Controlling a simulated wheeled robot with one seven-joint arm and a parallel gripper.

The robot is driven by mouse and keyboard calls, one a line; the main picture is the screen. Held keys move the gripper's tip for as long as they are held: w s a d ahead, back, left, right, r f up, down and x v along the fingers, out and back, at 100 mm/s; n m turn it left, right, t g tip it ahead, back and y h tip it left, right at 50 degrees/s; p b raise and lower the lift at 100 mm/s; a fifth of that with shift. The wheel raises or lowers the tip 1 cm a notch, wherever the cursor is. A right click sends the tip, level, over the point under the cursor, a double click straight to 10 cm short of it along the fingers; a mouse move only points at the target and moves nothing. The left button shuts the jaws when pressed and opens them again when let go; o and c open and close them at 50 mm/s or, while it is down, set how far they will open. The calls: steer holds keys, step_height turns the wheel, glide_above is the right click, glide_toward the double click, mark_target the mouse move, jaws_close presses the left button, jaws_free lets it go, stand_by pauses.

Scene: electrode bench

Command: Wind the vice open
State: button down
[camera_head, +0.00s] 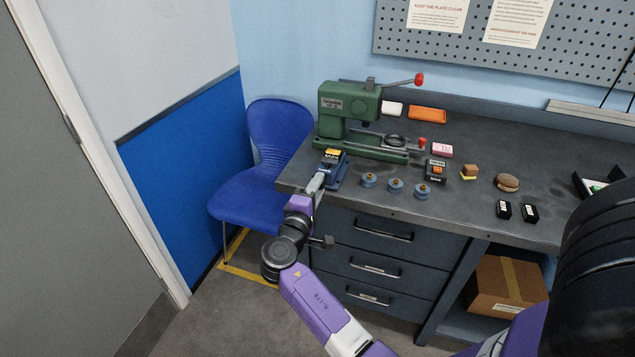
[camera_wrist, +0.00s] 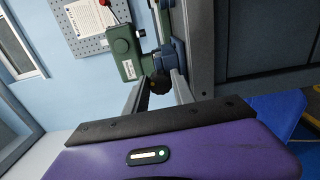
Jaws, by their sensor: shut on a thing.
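The small blue vice (camera_head: 337,170) stands at the bench's front left corner, with a yellow piece (camera_head: 333,153) at its top. My gripper (camera_head: 321,178) reaches up to the vice's near side from the front. In the wrist view my gripper (camera_wrist: 159,77) has one finger on each side of a dark knob (camera_wrist: 158,85) in front of the vice, and is shut on it. The knob is hidden behind my gripper in the head view. How far apart the vice jaws stand cannot be told.
A green press (camera_head: 345,104) with a red-tipped lever stands just behind the vice. Several round blue-grey pieces (camera_head: 395,186) sit to its right. A blue chair (camera_head: 277,133) is close on the left. Drawer handles (camera_head: 384,231) stick out below the bench edge.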

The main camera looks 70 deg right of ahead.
steer(key=shift+n+p, duration=0.6)
steer(key=shift+n, duration=0.5)
steer(key=c, duration=1.1)
jaws_free()
steer(key=shift+o, duration=0.2)
steer(key=shift+a, duration=0.1)
steer(key=a+b, duration=0.1)
steer(key=a, duration=0.6)
steer(key=shift+s+a, duration=0.3)
